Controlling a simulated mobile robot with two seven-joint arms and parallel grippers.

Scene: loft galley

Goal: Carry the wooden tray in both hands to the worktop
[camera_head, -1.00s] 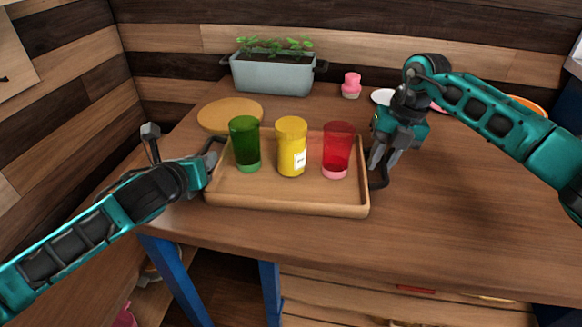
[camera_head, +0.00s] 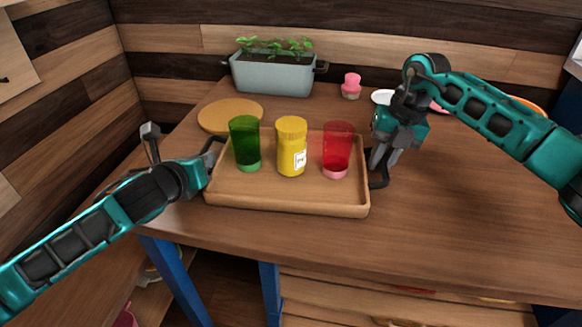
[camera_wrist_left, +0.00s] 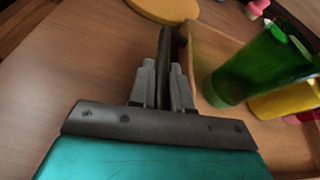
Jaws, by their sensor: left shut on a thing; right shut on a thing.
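The wooden tray (camera_head: 285,199) is on the brown table, or just over it; I cannot tell which. On it stand a green cup (camera_head: 244,143), a yellow jar (camera_head: 292,147) with a white label and a red cup (camera_head: 337,149), all upright. My left gripper (camera_head: 208,163) is shut on the dark handle at the tray's left side. In the left wrist view its two fingers (camera_wrist_left: 163,88) close around that handle. My right gripper (camera_head: 376,165) is shut on the handle at the tray's right side; its fingertips partly cover the handle.
A round wooden board (camera_head: 230,115) lies close behind the tray's left corner. A grey planter (camera_head: 272,74) and a pink shaker (camera_head: 351,86) stand farther back. A white plate (camera_head: 382,97) lies behind my right gripper. The table (camera_head: 455,215) is clear at front right.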

